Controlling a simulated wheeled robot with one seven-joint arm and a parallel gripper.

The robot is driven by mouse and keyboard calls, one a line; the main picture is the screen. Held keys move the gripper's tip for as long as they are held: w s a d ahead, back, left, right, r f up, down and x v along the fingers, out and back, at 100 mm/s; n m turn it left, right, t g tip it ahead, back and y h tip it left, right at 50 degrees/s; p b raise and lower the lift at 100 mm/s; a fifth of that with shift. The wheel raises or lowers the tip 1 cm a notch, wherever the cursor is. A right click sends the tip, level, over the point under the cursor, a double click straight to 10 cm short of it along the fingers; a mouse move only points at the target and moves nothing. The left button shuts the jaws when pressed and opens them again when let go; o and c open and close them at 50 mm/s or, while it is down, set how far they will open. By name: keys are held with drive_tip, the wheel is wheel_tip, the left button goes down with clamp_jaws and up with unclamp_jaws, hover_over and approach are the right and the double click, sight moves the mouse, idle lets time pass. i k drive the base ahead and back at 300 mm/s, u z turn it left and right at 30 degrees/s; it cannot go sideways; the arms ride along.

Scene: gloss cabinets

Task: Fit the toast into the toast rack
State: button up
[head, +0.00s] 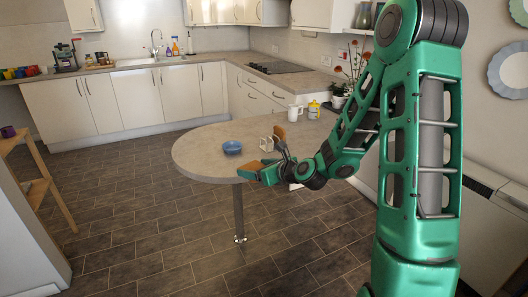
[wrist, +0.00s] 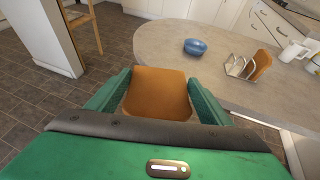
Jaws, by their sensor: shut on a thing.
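A brown slice of toast (wrist: 158,92) is between the two green fingers of my gripper (head: 260,174), which is shut on it. In the head view, the held toast (head: 250,167) shows at the near edge of the round-ended table. The toast rack (wrist: 238,67) stands on the table, ahead and to the right of my gripper in the wrist view. Another slice of toast (wrist: 261,65) stands upright at the rack's right end. The rack's left part looks empty.
A blue bowl (wrist: 195,47) sits on the table (wrist: 165,36) left of the rack. A white mug (head: 295,112) and a yellow-topped container (head: 314,110) stand farther back on the right. The tabletop between the held toast and the rack is clear.

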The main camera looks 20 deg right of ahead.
sight(273, 142)
drive_tip(key=u, duration=0.05)
drive_tip(key=i, duration=1)
drive_tip(key=z, duration=0.05)
